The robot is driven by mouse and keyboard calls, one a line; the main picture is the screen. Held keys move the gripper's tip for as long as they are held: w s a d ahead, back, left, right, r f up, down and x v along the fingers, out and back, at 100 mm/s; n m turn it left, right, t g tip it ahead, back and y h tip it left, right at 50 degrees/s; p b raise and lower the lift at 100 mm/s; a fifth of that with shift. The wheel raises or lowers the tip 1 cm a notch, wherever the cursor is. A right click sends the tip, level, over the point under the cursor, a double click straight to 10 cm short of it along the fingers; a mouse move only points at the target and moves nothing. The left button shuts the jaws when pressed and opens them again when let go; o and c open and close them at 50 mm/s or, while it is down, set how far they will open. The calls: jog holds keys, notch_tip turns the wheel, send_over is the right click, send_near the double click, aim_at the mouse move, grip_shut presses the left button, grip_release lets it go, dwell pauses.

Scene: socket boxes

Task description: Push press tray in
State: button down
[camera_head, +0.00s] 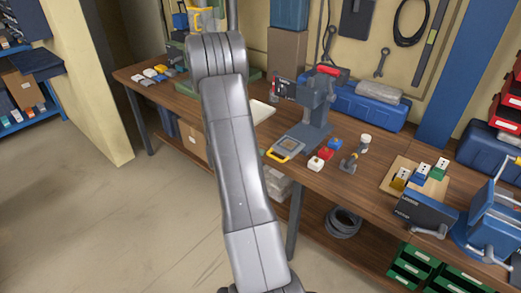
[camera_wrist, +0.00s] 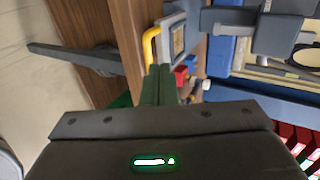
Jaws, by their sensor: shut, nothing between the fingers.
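The press tray (camera_head: 288,146) is a grey slide with a yellow handle, sticking out from the base of the grey press (camera_head: 316,104) toward the bench's front edge. In the wrist view the tray (camera_wrist: 178,42) and its yellow handle (camera_wrist: 148,46) lie just beyond my fingertips, with the press (camera_wrist: 265,35) to the right. My gripper (camera_wrist: 158,70) is shut and empty, its fingers close together near the handle. I cannot tell whether they touch it. In the head view my gripper cannot be made out; my arm fills the middle.
Red, white and blue blocks (camera_head: 325,153) stand right of the tray on the wooden bench (camera_head: 365,190). A wooden holder with sockets (camera_head: 402,170) and a blue vise (camera_head: 490,225) are further right. A blue toolbox (camera_head: 370,108) stands behind the press.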

aim_at(276, 151)
jog(key=p+x, duration=0.2)
jog(key=x, duration=0.7)
jog(key=shift+d, duration=0.2)
